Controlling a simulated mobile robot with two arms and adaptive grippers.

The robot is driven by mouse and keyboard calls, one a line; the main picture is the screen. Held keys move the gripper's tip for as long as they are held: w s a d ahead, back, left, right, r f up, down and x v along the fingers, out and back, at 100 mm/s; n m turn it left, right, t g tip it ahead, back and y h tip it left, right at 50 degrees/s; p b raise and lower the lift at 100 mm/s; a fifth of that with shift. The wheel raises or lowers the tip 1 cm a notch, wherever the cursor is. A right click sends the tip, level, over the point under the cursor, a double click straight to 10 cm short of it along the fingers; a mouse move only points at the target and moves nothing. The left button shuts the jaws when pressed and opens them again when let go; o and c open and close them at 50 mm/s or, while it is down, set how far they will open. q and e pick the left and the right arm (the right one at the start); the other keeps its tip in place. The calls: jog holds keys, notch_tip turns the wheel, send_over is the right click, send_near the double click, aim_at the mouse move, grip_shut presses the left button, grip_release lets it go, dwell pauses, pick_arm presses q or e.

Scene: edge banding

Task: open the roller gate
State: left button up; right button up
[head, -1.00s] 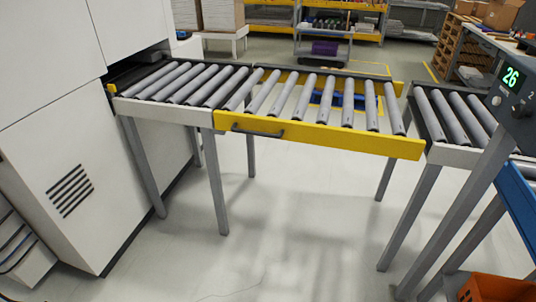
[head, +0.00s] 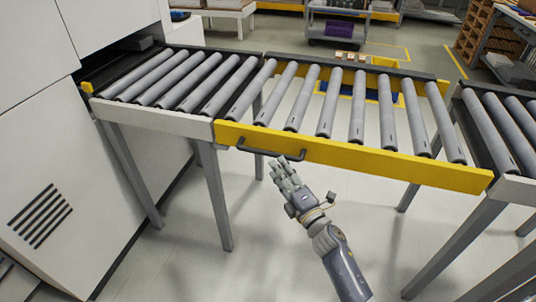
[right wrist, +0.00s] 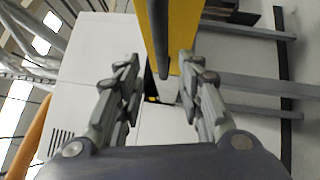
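The roller gate is a section of grey rollers with a yellow front rail (head: 390,165), lying level between two fixed conveyor sections in the head view. A dark bar handle (head: 262,153) sits on the left part of the rail. My right gripper (head: 285,163) is just below and in front of the handle's right part. In the right wrist view its fingers (right wrist: 158,62) are spread apart. The dark handle (right wrist: 158,40) and yellow rail (right wrist: 187,22) show ahead between and beyond the fingertips. I cannot tell whether a finger touches the handle. My left gripper is out of view.
A white machine cabinet (head: 40,130) stands at the left, feeding the left conveyor section (head: 155,120). Another conveyor section (head: 513,187) stands at the right. Grey legs (head: 212,195) stand below. The floor (head: 270,270) under the gate is clear.

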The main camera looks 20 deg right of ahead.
aim_at(268, 151)
jog(key=x, duration=0.4)
jog(key=b+x, duration=0.1)
jog(key=x, duration=0.3)
jog(key=shift+f, duration=0.2)
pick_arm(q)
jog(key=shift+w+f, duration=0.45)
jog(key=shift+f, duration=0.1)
pick_arm(e)
grip_shut()
